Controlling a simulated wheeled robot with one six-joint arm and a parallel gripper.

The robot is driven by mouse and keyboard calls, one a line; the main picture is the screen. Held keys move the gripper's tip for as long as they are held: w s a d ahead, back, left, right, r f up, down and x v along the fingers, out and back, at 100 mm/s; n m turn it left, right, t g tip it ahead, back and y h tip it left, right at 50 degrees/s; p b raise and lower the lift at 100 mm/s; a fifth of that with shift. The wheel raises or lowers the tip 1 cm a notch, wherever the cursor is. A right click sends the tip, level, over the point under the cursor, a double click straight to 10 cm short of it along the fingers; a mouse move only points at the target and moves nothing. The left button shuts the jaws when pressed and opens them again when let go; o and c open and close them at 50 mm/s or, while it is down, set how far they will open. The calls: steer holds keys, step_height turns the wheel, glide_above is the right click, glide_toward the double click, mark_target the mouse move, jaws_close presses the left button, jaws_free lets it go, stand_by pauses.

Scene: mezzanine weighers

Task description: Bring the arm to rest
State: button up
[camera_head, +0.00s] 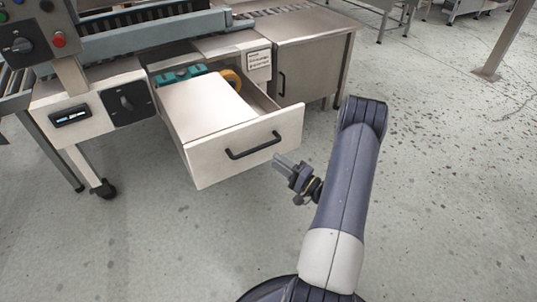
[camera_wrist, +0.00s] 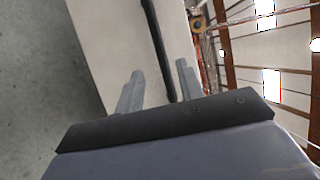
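My gripper (camera_head: 283,163) is in front of the open drawer's front, just below and right of its black handle (camera_head: 254,146). In the wrist view my gripper's two fingers (camera_wrist: 158,88) stand apart with nothing between their tips, and the handle (camera_wrist: 158,45) shows beyond them. I cannot tell whether a finger touches the handle. The drawer (camera_head: 222,160) is pulled well out of the metal bench. Teal items (camera_head: 180,75) and an orange-yellow roll (camera_head: 231,79) lie toward its back. My arm rises from the bottom of the head view and bends toward the drawer.
A steel cabinet (camera_head: 312,67) adjoins the drawer on the right. A control panel (camera_head: 30,30) with a red button is at the upper left. The concrete floor (camera_head: 440,170) to the right is clear; a post (camera_head: 505,45) stands farther back.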

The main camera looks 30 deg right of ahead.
mark_target(257, 148)
steer(key=shift+v, duration=0.85)
steer(key=shift+w, duration=0.1)
steer(key=b+x, duration=0.1)
steer(key=x, duration=1)
steer(key=shift+a+b, duration=0.1)
steer(key=shift+b, duration=0.2)
steer(key=shift+w, duration=0.35)
